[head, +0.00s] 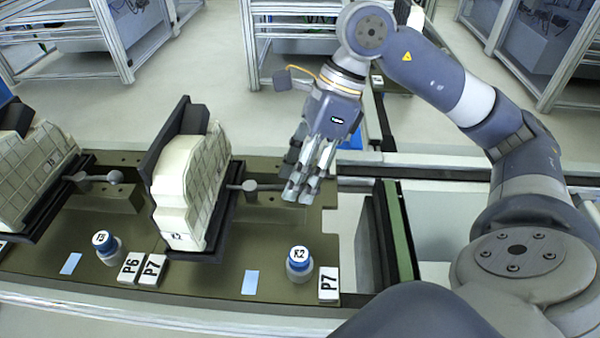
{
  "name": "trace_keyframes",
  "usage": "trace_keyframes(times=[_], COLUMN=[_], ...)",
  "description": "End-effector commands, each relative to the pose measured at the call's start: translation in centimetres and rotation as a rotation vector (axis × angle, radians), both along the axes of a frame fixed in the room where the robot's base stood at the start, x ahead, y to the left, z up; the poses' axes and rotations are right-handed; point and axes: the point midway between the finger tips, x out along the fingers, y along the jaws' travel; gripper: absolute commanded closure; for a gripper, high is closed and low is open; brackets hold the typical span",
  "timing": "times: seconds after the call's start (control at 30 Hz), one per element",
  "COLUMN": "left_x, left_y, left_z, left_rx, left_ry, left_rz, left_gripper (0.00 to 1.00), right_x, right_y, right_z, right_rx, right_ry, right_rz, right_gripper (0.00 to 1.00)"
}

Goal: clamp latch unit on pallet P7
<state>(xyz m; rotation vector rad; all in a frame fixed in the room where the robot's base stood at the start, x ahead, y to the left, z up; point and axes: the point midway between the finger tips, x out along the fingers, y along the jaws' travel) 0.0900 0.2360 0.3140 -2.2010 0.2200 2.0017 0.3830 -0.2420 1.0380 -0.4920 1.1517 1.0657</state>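Pallet P7 (275,219) is the olive plate in the middle, with P7 labels at both its lower corners. On it a cream, ribbed unit (190,190) stands upright against a dark fixture (178,118). A grey latch lever with a round knob (250,186) sticks out from the fixture's right side. My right gripper (303,188) hangs fingers down above the pallet's right part, to the right of the knob and apart from it in the picture. I see nothing between its fingers, but their spacing is unclear. My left gripper is not in view.
Pallet P6 (50,237) with a similar unit (38,170) and bottle (107,248) is at left. A dark upright plate with a green edge (392,230) stands at right.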

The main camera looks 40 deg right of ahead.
Motion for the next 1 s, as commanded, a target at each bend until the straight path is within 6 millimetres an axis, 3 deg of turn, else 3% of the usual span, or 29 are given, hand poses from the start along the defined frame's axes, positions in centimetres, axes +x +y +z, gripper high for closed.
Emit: trace_keyframes(times=[0.37, 0.8, 1.0], left_x=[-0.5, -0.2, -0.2], left_y=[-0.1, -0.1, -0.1], left_z=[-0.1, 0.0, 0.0], left_rx=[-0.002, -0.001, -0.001], left_ry=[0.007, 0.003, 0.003], left_rz=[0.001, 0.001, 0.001], left_gripper=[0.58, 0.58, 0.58], right_x=[0.0, -0.1, -0.2], right_y=[-0.3, -4.0, -4.9], right_z=[0.7, 8.8, 10.4], right_rx=[0.001, 0.002, 0.001], right_ry=[0.001, -0.003, 0.001], right_rz=[-0.001, 0.001, -0.001], right_gripper=[0.58, 0.58, 0.58])
